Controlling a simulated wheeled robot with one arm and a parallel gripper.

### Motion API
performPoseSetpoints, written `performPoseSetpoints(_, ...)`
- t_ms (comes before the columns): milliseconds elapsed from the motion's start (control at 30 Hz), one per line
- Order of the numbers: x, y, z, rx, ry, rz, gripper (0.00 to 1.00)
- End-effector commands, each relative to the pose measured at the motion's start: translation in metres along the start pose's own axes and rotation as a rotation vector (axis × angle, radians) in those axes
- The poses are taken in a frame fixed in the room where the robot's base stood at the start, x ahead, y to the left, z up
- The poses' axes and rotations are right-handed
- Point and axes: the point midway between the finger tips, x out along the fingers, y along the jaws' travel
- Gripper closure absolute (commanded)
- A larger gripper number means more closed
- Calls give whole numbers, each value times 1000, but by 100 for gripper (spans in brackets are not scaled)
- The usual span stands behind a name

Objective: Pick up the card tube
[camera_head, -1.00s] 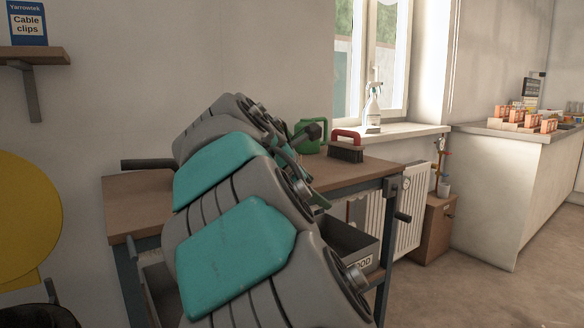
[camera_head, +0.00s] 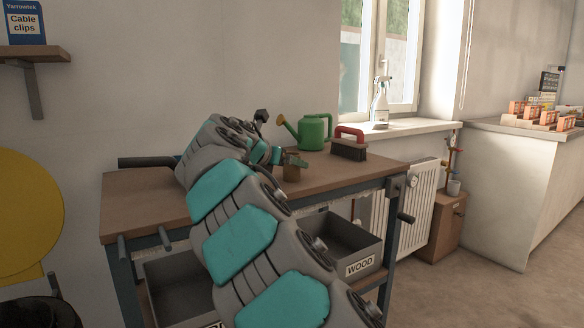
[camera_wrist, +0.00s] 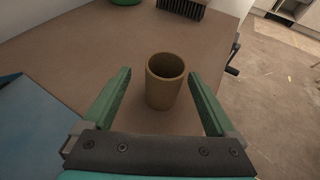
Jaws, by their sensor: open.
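The card tube (camera_wrist: 165,83) is a short brown hollow cylinder standing upright on the brown workbench (camera_wrist: 75,65). In the head view the tube (camera_head: 291,173) shows beside the end of my arm, partly covered by a green finger. My gripper (camera_wrist: 160,90) has two green fingers spread apart in the wrist view, one on each side of the tube. A gap shows between the tube and each finger. The gripper is open and holds nothing.
A green watering can (camera_head: 312,133) and a red-handled brush (camera_head: 349,148) stand behind the tube on the bench. A spray bottle (camera_head: 381,103) is on the windowsill. Grey bins (camera_head: 352,249) sit under the bench. A blue surface (camera_wrist: 32,130) lies left of the gripper.

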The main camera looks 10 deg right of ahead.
Motion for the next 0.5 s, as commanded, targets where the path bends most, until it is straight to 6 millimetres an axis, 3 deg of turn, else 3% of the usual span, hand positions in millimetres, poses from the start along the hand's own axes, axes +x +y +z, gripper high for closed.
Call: performPoseSetpoints(500,54,-5,-6,3,1,1,8)
